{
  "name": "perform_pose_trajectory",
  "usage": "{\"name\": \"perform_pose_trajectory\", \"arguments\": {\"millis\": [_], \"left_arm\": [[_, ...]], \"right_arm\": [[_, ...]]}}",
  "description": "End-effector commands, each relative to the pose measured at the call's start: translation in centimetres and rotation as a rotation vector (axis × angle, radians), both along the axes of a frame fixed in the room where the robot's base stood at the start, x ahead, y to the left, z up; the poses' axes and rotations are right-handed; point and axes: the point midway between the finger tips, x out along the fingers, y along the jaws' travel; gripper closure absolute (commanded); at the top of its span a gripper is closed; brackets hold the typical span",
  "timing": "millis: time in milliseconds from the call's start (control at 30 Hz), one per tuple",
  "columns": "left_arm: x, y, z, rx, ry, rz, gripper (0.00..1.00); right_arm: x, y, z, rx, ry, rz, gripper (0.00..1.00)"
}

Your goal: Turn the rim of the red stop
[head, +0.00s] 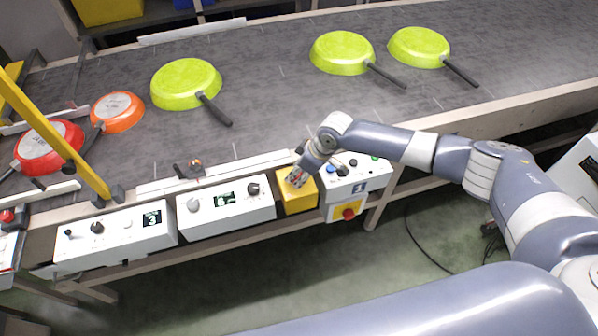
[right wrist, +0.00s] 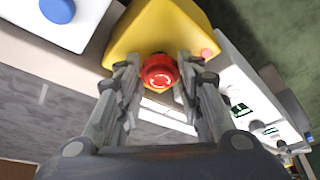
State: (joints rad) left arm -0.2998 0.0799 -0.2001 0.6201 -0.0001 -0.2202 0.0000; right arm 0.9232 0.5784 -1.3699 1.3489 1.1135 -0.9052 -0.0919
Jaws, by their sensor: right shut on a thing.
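The red stop (right wrist: 159,72) is a round red mushroom button with white marks on its face. It sits on a yellow box (right wrist: 160,28), which also shows in the head view (head: 298,200) at the front edge of the conveyor. My right gripper (right wrist: 158,66) has its fingertips on either side of the button's rim and is shut on it. In the head view my right gripper (head: 297,178) is at the yellow box and largely hides the button. My left gripper is not in view.
White control boxes (head: 226,209) line the conveyor's front edge. Another box (head: 356,178), with a lower red button (head: 348,214), stands right of the yellow one. Green pans (head: 186,84) and red-orange pans (head: 117,110) lie on the belt (head: 270,85). A yellow bar (head: 60,140) crosses at left.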

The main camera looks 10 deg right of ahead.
Motion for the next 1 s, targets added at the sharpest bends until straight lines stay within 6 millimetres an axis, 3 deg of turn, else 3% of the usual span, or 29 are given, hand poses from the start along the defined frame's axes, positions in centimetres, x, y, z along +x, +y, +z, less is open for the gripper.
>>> {"name": "perform_pose_trajectory", "arguments": {"millis": [367, 700, 1000], "left_arm": [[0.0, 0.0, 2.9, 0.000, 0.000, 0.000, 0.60], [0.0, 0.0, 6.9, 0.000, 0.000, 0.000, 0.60], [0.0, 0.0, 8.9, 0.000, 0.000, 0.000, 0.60]], "right_arm": [[-0.2, 0.2, 0.5, 0.001, 0.002, -0.146, 0.90], [-0.5, 0.5, 0.4, 0.001, 0.005, -0.444, 0.90], [-0.5, 0.7, 0.2, 0.001, 0.004, -0.681, 0.90]]}}
